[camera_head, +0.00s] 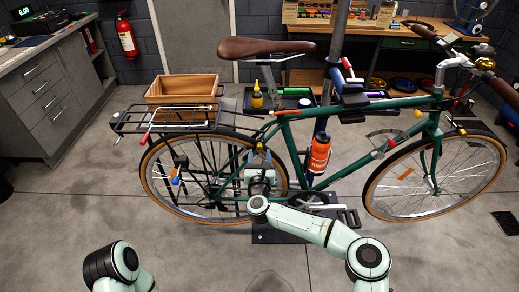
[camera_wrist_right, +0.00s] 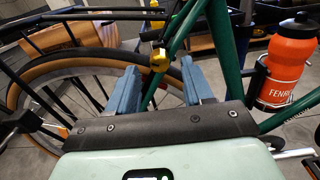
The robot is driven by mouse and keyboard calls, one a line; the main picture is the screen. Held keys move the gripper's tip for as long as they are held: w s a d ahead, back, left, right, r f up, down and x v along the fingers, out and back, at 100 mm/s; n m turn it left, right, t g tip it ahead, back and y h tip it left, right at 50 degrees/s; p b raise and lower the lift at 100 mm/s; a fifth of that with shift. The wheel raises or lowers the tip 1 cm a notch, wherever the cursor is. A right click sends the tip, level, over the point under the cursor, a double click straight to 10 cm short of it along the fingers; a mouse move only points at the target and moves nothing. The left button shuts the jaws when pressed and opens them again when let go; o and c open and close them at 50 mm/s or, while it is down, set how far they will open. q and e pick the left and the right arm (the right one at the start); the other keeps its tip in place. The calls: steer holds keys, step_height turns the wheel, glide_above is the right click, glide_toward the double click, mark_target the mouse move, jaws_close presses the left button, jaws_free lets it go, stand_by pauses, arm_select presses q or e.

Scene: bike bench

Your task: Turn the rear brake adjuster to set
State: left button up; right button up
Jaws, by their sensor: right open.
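A small gold knob (camera_wrist_right: 160,60), which looks like the rear brake adjuster, sits on the green frame tube near the rear wheel in the right wrist view. My right gripper (camera_wrist_right: 160,76) is open, its two blue fingers apart on the left and right of the knob. The knob shows in the gap between the fingertips, a little beyond them; I see no contact. In the head view my right gripper (camera_head: 260,158) is at the green bicycle's (camera_head: 345,122) rear wheel, below the saddle, and largely hides the adjuster area. Only part of my left arm shows, without its gripper.
An orange bottle (camera_head: 319,154) is on the frame, right of my right gripper. The rear rack (camera_head: 165,118) is to the left, and the rear wheel's spokes are close behind the fingers. A wooden crate (camera_head: 183,88) stands behind. The floor at front is clear.

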mark_target(260, 150)
steer(key=shift+w+p, duration=0.3)
steer(key=shift+w, duration=1.25)
jaws_close()
